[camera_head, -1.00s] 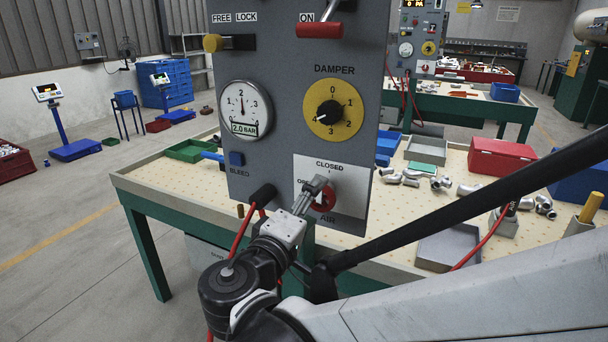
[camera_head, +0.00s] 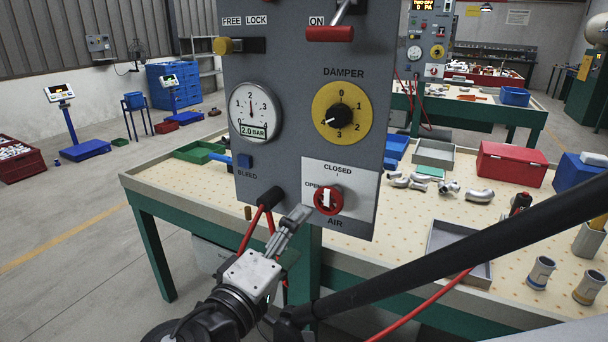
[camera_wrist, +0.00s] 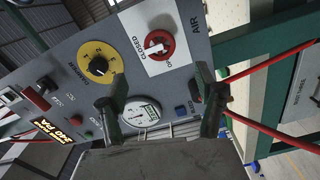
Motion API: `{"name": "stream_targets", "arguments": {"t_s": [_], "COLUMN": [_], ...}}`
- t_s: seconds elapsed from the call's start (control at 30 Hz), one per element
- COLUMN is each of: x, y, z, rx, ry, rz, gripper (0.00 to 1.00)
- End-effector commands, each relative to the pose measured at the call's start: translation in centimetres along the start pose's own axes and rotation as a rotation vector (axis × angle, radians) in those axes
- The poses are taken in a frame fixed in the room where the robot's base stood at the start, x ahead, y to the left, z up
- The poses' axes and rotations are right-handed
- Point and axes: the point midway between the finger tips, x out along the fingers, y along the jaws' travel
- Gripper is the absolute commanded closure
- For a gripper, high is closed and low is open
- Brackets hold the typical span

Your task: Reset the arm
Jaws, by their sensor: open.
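My gripper (camera_head: 298,216) is open and empty, below and left of the red air valve (camera_head: 328,200) on the grey control panel (camera_head: 290,160). It is apart from the valve in the head view. The valve's white handle stands upright, toward the CLOSED label. In the wrist view, the two dark fingers of my gripper (camera_wrist: 162,92) are spread apart with nothing between them. The valve (camera_wrist: 159,45) shows beyond them, its handle lying along the CLOSED direction.
The panel also has a gauge (camera_head: 255,114), a yellow damper dial (camera_head: 338,112) and a red-handled lever (camera_head: 331,33) by ON. Red hoses (camera_head: 258,228) hang close to my gripper. A pegboard table (camera_head: 180,185) behind holds pipe fittings, grey trays and a red box (camera_head: 511,163).

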Motion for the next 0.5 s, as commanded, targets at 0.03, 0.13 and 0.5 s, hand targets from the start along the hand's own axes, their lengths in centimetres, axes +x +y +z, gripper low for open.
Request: {"name": "stream_targets", "arguments": {"t_s": [0.03, 0.13, 0.5], "x": [0.0, 0.1, 5.9], "y": [0.0, 0.0, -1.6], "z": [0.0, 0.0, 7.2], "rx": [0.000, 0.000, 0.027], "ry": [0.000, -0.001, -0.158], "rz": [0.000, -0.002, -0.275], "gripper": [0.33, 0.33, 0.33]}}
